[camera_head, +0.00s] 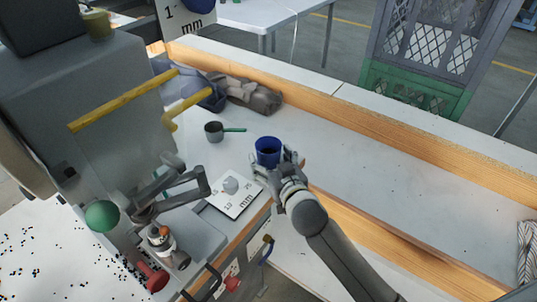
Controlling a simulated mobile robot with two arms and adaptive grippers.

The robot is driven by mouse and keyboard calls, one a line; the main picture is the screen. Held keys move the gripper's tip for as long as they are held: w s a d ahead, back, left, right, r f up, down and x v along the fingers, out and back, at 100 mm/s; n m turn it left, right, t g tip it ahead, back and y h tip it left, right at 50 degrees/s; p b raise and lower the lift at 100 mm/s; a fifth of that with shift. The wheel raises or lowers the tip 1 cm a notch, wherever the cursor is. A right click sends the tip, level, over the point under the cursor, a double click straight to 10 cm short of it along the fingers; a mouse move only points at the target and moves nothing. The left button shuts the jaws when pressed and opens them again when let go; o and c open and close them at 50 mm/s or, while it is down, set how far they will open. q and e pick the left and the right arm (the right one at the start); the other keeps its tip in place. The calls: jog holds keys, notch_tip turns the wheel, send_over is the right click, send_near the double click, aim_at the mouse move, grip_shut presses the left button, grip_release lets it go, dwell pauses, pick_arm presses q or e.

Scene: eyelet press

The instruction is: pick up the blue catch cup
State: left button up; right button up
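The blue catch cup (268,149) stands upright on the pale bench top near the middle of the camera_head view, its dark open mouth facing up. My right gripper (273,160) reaches in from the lower right and is at the near side of the cup. Its fingers are apart, one near the cup's lower left and one near its right side. They partly hide the cup's lower part, and I cannot tell whether they touch it. I cannot make out my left gripper.
A white marked card (235,195) bears a grey lump. A grey machine with yellow bars (122,100) fills the left. A wooden rail (400,125) runs behind; the bench right of the cup is clear.

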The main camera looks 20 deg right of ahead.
jog(key=c, duration=0.6)
